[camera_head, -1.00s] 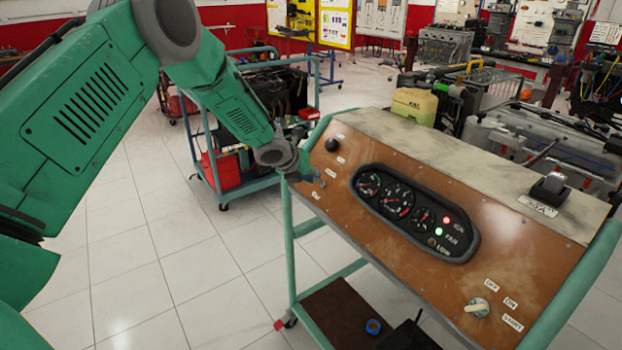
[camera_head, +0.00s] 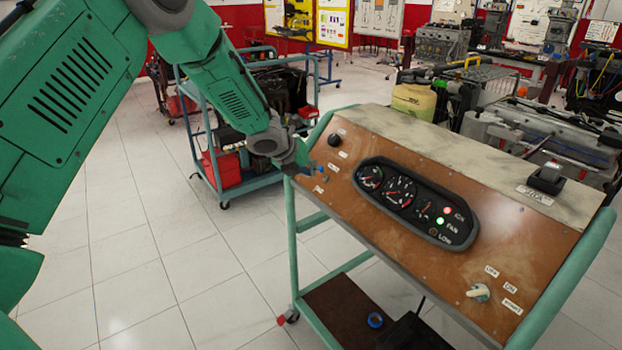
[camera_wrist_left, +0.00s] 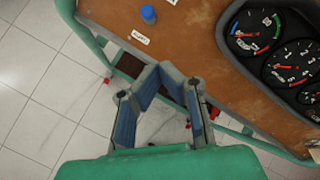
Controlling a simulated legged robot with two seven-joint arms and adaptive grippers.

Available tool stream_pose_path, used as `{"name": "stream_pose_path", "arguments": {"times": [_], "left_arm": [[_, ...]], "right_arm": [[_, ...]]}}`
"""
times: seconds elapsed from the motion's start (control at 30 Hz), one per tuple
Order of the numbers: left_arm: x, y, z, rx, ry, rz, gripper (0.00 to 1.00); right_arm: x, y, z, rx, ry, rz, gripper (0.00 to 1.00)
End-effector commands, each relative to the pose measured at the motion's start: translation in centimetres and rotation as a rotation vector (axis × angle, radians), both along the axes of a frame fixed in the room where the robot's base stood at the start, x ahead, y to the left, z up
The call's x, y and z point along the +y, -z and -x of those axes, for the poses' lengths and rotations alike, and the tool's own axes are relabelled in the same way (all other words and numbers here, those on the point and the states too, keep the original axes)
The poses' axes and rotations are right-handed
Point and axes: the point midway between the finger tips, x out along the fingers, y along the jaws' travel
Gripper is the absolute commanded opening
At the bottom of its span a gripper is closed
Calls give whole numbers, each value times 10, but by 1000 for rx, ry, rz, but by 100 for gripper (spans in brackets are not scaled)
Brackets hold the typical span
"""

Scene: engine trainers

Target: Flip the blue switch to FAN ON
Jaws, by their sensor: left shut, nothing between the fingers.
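The blue switch (camera_head: 320,169) is a small knob at the left end of the brown panel (camera_head: 400,240). It also shows near the top of the left wrist view (camera_wrist_left: 147,14), with a white label below it that I cannot read surely. My left gripper (camera_head: 304,163) is just left of the switch in the head view. In the left wrist view the gripper's fingers (camera_wrist_left: 160,70) meet at their tips, empty, apart from the switch. A green light (camera_head: 440,221) glows beside the FAN label, and a red light (camera_head: 447,210) beside IGN. My right gripper is not in view.
The gauge cluster (camera_head: 418,203) fills the panel's middle. A black knob (camera_head: 334,140) is above the switch, and a key switch (camera_head: 479,292) is at the lower right. A green trolley with a red box (camera_head: 222,170) stands behind my left arm. The floor at the left is clear.

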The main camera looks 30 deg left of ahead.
Motion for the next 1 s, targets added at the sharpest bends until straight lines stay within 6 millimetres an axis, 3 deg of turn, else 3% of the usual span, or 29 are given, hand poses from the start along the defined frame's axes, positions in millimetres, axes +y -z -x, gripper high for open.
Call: {"name": "stream_pose_path", "arguments": {"times": [0.1,0.3,0.87,1.0], "left_arm": [[0,-25,9,-4,0,0,0],[-1,-42,18,-1,0,0,0],[-1,-45,19,-1,1,0,0],[-5,-37,22,12,-14,22,0]], "right_arm": [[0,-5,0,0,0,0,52],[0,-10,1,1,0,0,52],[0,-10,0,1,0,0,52],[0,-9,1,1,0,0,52]]}}
